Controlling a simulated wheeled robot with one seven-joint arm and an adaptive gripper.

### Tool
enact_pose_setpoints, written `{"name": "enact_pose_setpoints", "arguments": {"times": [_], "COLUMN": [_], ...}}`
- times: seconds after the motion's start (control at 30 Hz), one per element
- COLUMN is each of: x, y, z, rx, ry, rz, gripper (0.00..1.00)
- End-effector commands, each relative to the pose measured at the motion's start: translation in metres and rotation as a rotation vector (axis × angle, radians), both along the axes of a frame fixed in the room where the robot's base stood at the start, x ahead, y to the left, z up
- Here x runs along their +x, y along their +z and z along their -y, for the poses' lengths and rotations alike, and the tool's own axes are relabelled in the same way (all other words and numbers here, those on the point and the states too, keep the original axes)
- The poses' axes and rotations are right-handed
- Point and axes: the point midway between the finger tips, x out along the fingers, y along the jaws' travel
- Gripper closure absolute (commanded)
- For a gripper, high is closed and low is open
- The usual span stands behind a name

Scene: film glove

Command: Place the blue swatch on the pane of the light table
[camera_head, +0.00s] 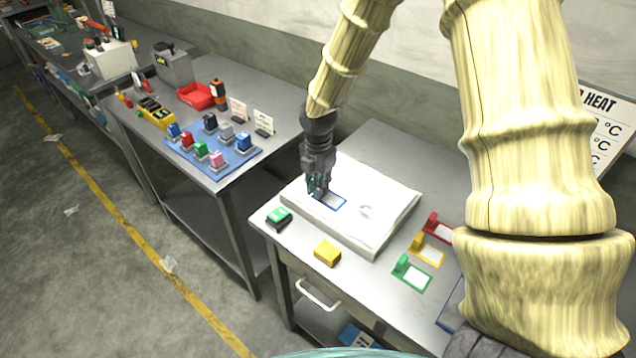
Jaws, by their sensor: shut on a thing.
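The light table (400,212) is a white slab on the near grey workbench.
Red (437,227), yellow (428,248) and green (416,274) swatches lie right of the light table. A green button box (278,217) and a yellow block (327,253) sit at its front. My arm hides the bench's right side. Another bench with a blue mat (192,157) stands left.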

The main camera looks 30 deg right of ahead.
Motion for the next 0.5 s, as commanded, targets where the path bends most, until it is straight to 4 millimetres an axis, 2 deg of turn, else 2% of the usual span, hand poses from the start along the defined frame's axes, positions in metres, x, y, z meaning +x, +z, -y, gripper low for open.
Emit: {"name": "enact_pose_setpoints", "arguments": {"times": [0.37, 0.4, 0.5], "x": [0.0003, 0.0005, 0.0004], "y": [-0.0032, -0.0025, -0.0025], "z": [0.0, 0.0, -0.0001], "rx": [0.0, 0.001, 0.001], "ry": [0.0, 0.0, 0.0], "rz": [0.001, 0.002, 0.002], "gripper": [1.0, 0.77, 0.63]}}
